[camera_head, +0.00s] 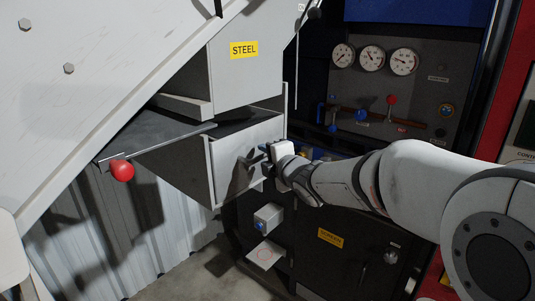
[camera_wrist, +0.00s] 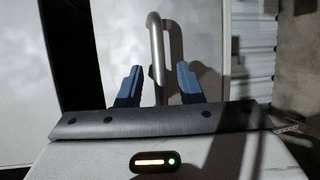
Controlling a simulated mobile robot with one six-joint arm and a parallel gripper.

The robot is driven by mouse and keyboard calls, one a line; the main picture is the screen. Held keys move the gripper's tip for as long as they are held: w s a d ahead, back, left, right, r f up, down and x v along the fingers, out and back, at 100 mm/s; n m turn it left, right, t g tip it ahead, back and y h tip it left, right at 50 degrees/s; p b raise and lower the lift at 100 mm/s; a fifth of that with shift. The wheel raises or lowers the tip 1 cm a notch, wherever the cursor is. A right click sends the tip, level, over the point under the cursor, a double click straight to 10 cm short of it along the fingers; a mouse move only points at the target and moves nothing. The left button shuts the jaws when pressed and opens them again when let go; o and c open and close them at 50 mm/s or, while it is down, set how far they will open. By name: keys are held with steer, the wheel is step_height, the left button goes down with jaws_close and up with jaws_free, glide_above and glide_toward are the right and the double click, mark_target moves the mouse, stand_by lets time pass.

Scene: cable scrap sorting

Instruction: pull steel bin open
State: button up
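The steel bin (camera_head: 240,160) is a light grey box below a panel with the yellow STEEL label (camera_head: 243,49). It stands out from the housing, with a dark opening along its top. My gripper (camera_head: 264,158) is at the right part of its front face. In the wrist view, a grey metal bar handle (camera_wrist: 156,45) stands out from the pale bin face. My gripper's two blue fingers (camera_wrist: 158,85) are apart, with the handle's lower part between them. I see gaps on both sides of the bar. In the head view my gripper hides the handle.
A dark sloping plate with a red knob (camera_head: 122,170) lies left of the bin. A gauge panel (camera_head: 430,75) with valves stands behind on the right. A dark cabinet with a yellow label (camera_head: 331,238) and a small grey box (camera_head: 268,217) are below. Some floor (camera_head: 205,272) is clear.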

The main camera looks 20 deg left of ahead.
steer(key=shift+x, duration=0.8)
steer(key=shift+c, duration=0.3)
jaws_close()
